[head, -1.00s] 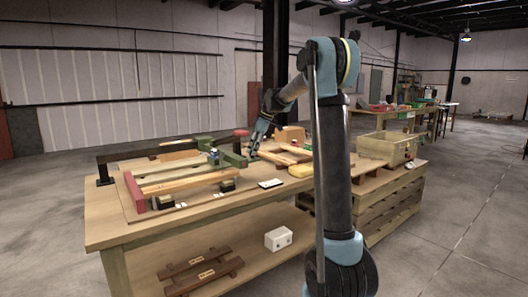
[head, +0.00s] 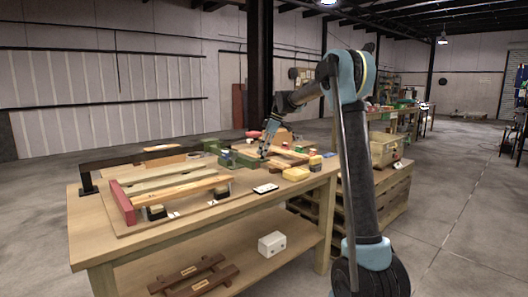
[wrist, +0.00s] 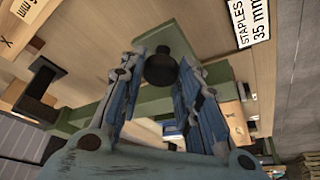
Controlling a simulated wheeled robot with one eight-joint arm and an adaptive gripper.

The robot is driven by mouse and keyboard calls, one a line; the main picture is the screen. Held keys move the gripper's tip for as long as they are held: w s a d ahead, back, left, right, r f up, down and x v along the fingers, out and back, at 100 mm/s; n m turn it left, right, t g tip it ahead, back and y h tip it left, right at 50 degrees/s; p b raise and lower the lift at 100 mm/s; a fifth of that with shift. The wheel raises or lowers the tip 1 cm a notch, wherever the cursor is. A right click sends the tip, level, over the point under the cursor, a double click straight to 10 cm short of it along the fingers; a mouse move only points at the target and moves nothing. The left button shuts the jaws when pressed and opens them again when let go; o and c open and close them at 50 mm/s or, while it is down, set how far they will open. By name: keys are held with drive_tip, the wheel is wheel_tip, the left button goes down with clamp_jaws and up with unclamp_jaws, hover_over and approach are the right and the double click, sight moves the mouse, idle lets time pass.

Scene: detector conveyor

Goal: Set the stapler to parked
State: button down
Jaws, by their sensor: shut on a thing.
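A green stapler-like tool (head: 240,162) sits on the workbench (head: 220,207), right of the wooden frame. Its green bar (wrist: 90,118) crosses the wrist view. My gripper (head: 264,153) reaches down over it in the head view. In the wrist view my gripper (wrist: 158,85) has its blue fingers on both sides of a dark round knob (wrist: 161,69), shut on it. The knob appears to belong to the green tool. A label reading "STAPLES 35 mm" (wrist: 248,20) lies beside it. The tool's full shape and contact points are partly hidden by my fingers.
A wooden frame with a red end bar (head: 122,203) fills the bench's left side. Yellow blocks (head: 296,174) and wooden slats stand right of my gripper. A wooden crate (head: 385,152) is farther right. A white box (head: 272,244) lies on the lower shelf.

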drive_tip(key=shift+w+d, duration=0.2)
drive_tip(key=shift+w, duration=0.1)
drive_tip(key=c, duration=1.2)
unclamp_jaws()
drive_tip(key=shift+s+r, duration=0.1)
drive_tip(key=shift+r, duration=0.05)
drive_tip(key=v, duration=1.1)
drive_tip(key=shift+d+r, duration=0.2)
drive_tip(key=shift+r, duration=0.1)
